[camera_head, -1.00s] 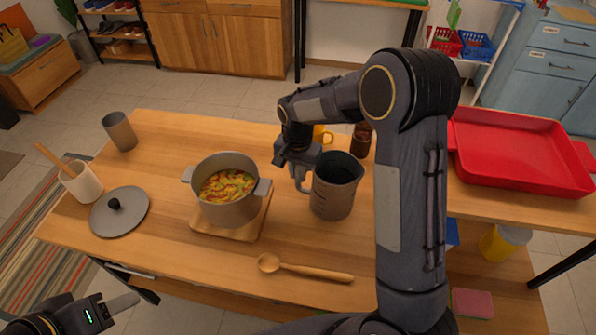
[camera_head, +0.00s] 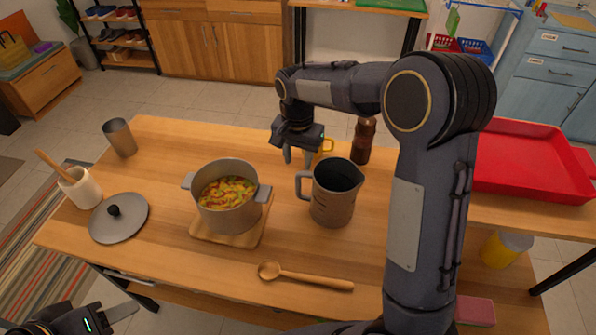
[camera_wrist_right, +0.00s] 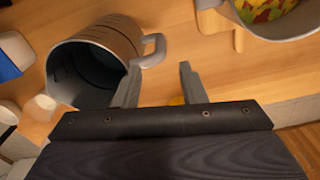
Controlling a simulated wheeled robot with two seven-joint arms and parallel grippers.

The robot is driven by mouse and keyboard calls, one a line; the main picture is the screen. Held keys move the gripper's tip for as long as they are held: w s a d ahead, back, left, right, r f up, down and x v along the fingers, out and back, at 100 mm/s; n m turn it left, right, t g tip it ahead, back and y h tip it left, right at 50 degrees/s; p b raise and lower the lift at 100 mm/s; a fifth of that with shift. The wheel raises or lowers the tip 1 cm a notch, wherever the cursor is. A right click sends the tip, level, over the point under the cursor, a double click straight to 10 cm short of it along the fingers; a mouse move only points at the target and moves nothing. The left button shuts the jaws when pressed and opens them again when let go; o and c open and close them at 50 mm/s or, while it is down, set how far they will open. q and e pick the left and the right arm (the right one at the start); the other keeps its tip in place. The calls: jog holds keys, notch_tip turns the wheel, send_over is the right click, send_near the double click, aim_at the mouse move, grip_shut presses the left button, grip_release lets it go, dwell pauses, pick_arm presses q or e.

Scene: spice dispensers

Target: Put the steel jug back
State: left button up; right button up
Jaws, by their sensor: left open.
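The steel jug (camera_head: 332,203) stands upright on the wooden table, right of the pot, its handle (camera_head: 302,186) facing left. In the right wrist view the jug (camera_wrist_right: 118,40) is at the left and its handle (camera_wrist_right: 153,48) lies just beyond the fingertips. My right gripper (camera_head: 301,160) is open and empty, behind and slightly left of the jug, apart from the handle; it also shows in the right wrist view (camera_wrist_right: 158,78). My left gripper (camera_head: 122,311) is at the bottom left corner, open, partly cut off by the frame and clear of the table objects.
A pot (camera_head: 226,210) of food sits on a wooden board (camera_head: 256,232). A wooden spoon (camera_head: 306,276) lies in front. A yellow mug (camera_head: 325,146) and brown bottle (camera_head: 363,140) stand behind the jug. A lid (camera_head: 119,225), utensil holder (camera_head: 82,190) and grey cup (camera_head: 120,138) are left.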

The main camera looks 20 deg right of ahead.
notch_tip(320, 180, up, 4)
jog(key=shift+r, duration=0.15)
jog(key=s+d+r+n+t+y, duration=0.1)
jog(key=s+n+t+y, duration=0.2)
jog(key=s, duration=2.4)
jog(key=n+t, duration=0.2)
jog(key=n, duration=0.1)
jog(key=shift+s+r+n+t+y, duration=0.15)
jog(key=shift+r+n+t+y, duration=0.15)
jog(key=shift+n+y, duration=0.1)
